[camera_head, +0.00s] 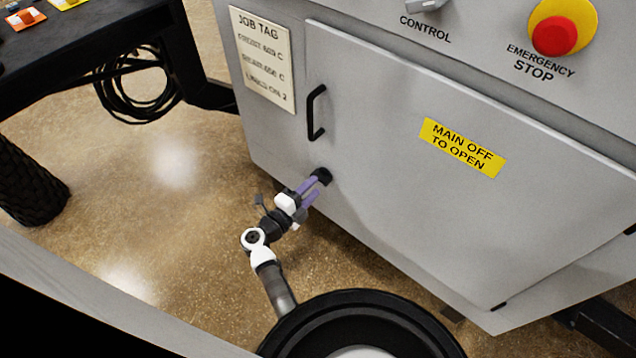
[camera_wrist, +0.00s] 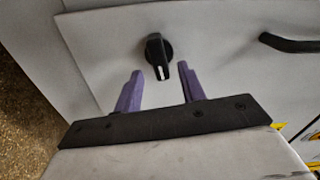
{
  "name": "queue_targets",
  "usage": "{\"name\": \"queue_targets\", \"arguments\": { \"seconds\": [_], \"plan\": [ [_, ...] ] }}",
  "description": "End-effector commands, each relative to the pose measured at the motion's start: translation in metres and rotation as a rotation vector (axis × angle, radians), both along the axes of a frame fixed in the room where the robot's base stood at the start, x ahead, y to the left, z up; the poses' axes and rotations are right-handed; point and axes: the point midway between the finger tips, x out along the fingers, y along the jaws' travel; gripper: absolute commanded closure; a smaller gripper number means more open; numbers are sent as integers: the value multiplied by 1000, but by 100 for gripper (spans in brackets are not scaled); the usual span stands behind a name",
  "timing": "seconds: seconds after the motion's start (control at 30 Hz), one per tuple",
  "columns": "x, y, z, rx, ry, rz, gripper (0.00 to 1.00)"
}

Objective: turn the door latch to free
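The door latch is a small black knob (camera_wrist: 158,57) with a white mark, on the grey cabinet door in the wrist view. In the head view the latch (camera_head: 322,175) sits below the black door handle (camera_head: 316,112), partly covered by my gripper. My gripper (camera_wrist: 160,82) has two purple fingers spread apart, with the latch just beyond and between their tips. In the head view my gripper (camera_head: 314,186) reaches the latch from the lower left. The fingers look open and nothing is held. Whether a finger touches the latch I cannot tell.
The door (camera_head: 400,190) lies flush with the cabinet and bears a yellow "MAIN OFF TO OPEN" label (camera_head: 463,147). A job tag (camera_head: 262,60) is at its upper left. A red emergency stop (camera_head: 555,35) is above. Open floor (camera_head: 150,200) lies left, with a black bench (camera_head: 90,40) behind.

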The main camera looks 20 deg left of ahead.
Motion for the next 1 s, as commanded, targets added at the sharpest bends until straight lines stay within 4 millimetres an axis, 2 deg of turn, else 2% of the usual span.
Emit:
{"name": "queue_targets", "arguments": {
  "seconds": [0.03,0.2,0.4,0.6,1.0],
  "plan": [
    [-12,5,-2,1,0,4,60],
    [-49,18,-2,0,0,3,60],
    [-80,30,-1,1,0,2,60],
    [-93,34,0,1,0,1,60],
    [-94,34,0,1,0,0,60]
  ]
}}
